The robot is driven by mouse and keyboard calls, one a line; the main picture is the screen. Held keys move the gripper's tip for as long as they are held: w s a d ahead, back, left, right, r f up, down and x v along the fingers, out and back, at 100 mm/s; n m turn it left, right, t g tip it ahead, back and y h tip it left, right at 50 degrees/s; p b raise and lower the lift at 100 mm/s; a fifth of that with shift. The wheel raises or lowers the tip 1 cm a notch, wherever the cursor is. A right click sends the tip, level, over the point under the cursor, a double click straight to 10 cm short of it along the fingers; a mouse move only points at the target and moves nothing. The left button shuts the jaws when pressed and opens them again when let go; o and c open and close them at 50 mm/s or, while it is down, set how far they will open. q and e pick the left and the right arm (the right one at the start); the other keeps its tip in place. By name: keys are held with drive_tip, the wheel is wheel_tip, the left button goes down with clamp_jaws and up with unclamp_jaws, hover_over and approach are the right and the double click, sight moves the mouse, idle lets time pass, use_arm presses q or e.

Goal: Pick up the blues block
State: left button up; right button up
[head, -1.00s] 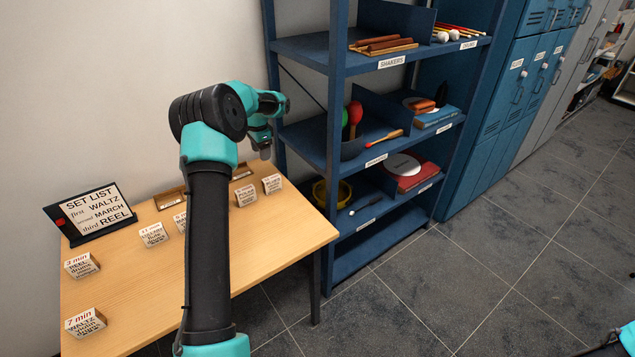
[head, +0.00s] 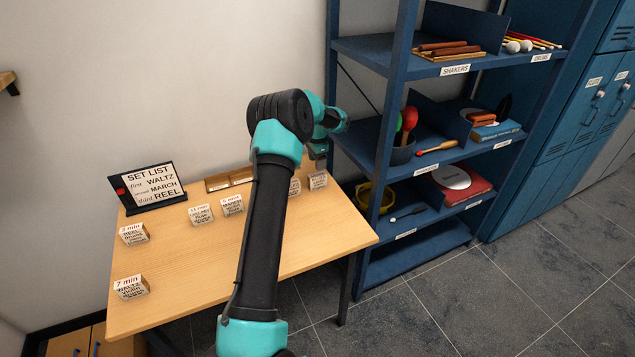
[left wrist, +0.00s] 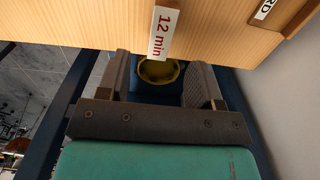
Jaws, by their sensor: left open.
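Several small white lettered blocks stand on the wooden table (head: 190,290): a REEL block (head: 134,234), a WALTZ block (head: 131,288), a MARCH block (head: 231,204), another block (head: 201,214), one partly behind my arm (head: 295,187), and one at the far right (head: 318,180). I cannot read which is the blues block. My left gripper (head: 318,152) is just above the far-right block. In the left wrist view my left gripper (left wrist: 160,64) is open and empty. A block marked "12 min" (left wrist: 163,34) lies just beyond its fingertips. My right gripper is out of view.
A set list stand (head: 150,188) and a wooden rack (head: 228,179) stand at the table's back. A blue shelf (head: 395,110) with instruments stands right of the table, close to my left gripper. A yellow round object (left wrist: 158,72) shows below, between the fingers.

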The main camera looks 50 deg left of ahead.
sight(317, 181)
use_arm(q)
drive_tip(key=shift+f, duration=2.7)
drive_tip(key=shift+w+f, duration=0.15)
drive_tip(key=shift+f, duration=2.45)
drive_tip(key=shift+c, duration=0.3)
drive_tip(key=c, duration=1)
drive_tip(key=shift+o, duration=0.2)
drive_tip(key=shift+r, duration=0.15)
